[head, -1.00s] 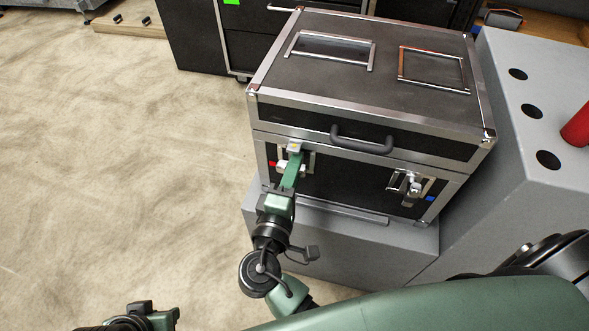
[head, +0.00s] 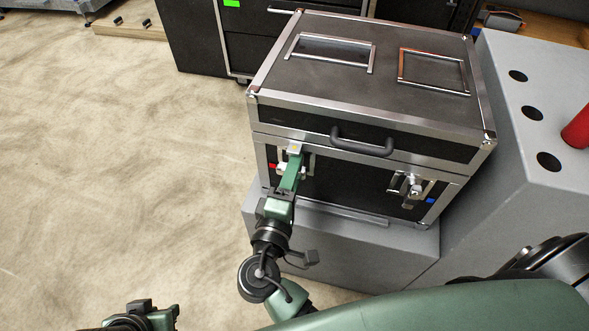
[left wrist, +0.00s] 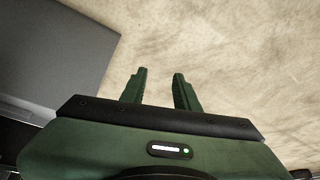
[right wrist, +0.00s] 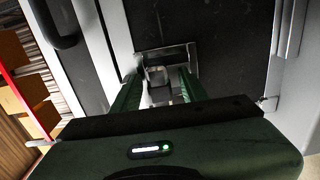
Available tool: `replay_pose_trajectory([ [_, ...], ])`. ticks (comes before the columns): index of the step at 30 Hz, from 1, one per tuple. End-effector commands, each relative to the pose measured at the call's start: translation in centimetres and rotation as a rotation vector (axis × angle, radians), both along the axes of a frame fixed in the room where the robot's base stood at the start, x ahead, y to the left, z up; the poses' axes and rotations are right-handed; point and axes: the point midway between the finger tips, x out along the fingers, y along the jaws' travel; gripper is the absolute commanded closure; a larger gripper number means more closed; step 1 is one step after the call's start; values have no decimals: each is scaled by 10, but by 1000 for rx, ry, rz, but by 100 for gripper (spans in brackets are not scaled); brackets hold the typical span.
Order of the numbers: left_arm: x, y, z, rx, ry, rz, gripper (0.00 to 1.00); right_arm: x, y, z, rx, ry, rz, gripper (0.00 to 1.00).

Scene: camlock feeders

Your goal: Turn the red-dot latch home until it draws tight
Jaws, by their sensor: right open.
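The red-dot latch (head: 309,164) is on the left of the case's front, with a red mark (head: 272,166) to its left. My right gripper (head: 294,160) is at this latch and covers much of it. In the right wrist view, the gripper's fingers (right wrist: 157,88) are parted, with the latch's metal knob (right wrist: 157,76) between them. I cannot tell whether they touch it. My left gripper (head: 150,318) is low at the left, away from the case. In the left wrist view, its fingers (left wrist: 158,88) are parted and empty over the floor.
The black case (head: 300,90) with metal edges stands on a grey block (head: 400,244). A second latch (head: 408,184) with a blue mark (head: 430,200) is at its front right. A dark handle (head: 362,146) juts from the front. A grey box with holes (head: 550,200) stands close at right. Floor at left is clear.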

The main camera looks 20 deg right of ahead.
Motion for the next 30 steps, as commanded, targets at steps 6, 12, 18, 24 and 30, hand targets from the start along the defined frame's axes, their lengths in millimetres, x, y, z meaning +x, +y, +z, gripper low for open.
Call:
replay_pose_trajectory([
  [6,-10,2,-1,8,44,3,69,-28,20,-1,2,5,3,56],
  [12,-22,5,-4,17,94,7,69,-53,36,-1,1,4,1,56],
  [18,-23,6,-4,18,98,8,69,-62,42,0,1,2,1,56],
  [24,-23,6,-3,18,98,8,69,-62,42,0,2,1,0,56],
  [30,-22,6,-3,19,97,8,69,-62,42,0,2,1,0,56],
])
